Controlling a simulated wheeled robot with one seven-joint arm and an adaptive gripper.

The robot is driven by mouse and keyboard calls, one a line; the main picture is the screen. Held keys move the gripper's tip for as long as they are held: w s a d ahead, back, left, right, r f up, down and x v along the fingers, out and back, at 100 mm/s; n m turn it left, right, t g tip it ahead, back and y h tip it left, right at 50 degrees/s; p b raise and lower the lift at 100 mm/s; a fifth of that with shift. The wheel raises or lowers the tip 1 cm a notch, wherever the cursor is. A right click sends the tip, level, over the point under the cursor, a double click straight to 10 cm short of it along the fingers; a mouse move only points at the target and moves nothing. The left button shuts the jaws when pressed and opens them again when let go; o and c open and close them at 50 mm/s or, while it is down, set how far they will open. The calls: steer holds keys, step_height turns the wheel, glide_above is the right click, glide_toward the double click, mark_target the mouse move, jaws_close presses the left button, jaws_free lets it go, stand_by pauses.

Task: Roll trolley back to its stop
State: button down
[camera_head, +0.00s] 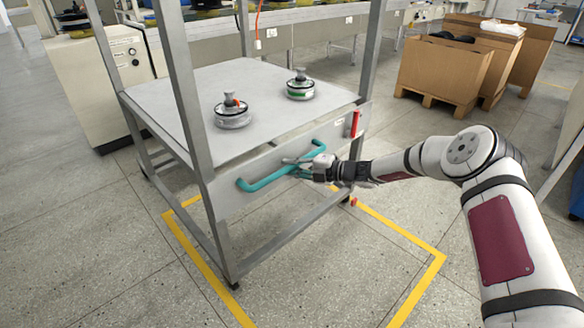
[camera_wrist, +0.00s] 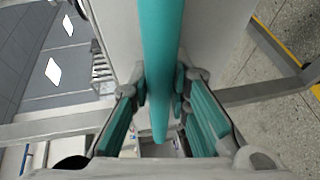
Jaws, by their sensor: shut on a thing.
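The trolley (camera_head: 165,92) is a grey metal frame with a flat shelf and upright posts. It stands partly over a yellow floor outline, with bare floor inside the outline on its near right side. A teal bar handle (camera_head: 258,184) is fixed on its front panel (camera_head: 226,196). My gripper (camera_head: 305,168) is shut on the handle near its right end. In the wrist view the handle (camera_wrist: 161,60) runs between the teal-padded fingers of my gripper (camera_wrist: 162,112). Two hub motors stand upright on the shelf, one nearer (camera_head: 232,113) and one farther right (camera_head: 300,88).
Yellow floor tape (camera_head: 425,275) marks an area around the trolley's front. Cardboard boxes on a pallet (camera_head: 443,72) stand at the back right. A white cabinet (camera_head: 100,85) stands close behind the trolley on the left, with a long workbench (camera_head: 330,27) behind. The near floor is clear.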

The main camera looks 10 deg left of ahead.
steer(key=c, duration=1.5)
jaws_free()
steer(key=shift+w+a+r, duration=0.1)
steer(key=shift+a, duration=0.1)
steer(key=shift+d, duration=0.1)
steer(key=v, duration=1.2)
